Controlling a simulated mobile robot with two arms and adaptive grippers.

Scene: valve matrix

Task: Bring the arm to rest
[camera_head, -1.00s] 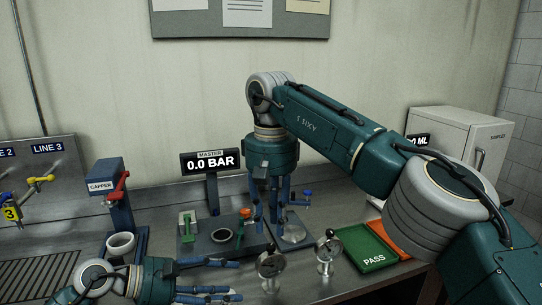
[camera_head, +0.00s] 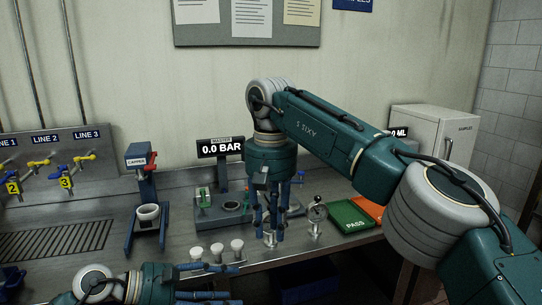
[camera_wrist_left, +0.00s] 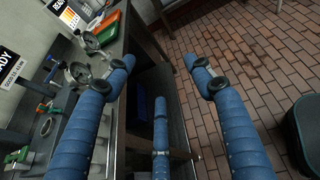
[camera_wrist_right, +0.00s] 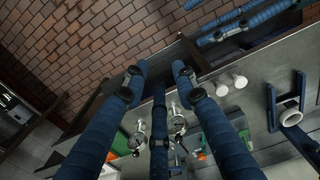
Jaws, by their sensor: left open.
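My left gripper (camera_head: 236,281) is low at the left of the head view, its fingers pointing right along the bottom edge. In the left wrist view it is open and empty (camera_wrist_left: 163,66), with brick floor and the bench side beyond. My right arm reaches across the head view from the right and bends down. Its gripper (camera_head: 269,228) points downward in front of the bench items. In the right wrist view its fingers (camera_wrist_right: 160,76) stand apart with nothing visible held. A gauge (camera_head: 270,239) shows partly behind these fingers in the head view.
Another gauge (camera_head: 316,214) stands beside a green PASS tray (camera_head: 351,216). Several white-topped pieces (camera_head: 217,251) line the bench front. A capper (camera_head: 140,165), a 0.0 BAR display (camera_head: 221,148) and a valve panel (camera_head: 95,163) stand behind. A light cabinet (camera_head: 450,137) is at right.

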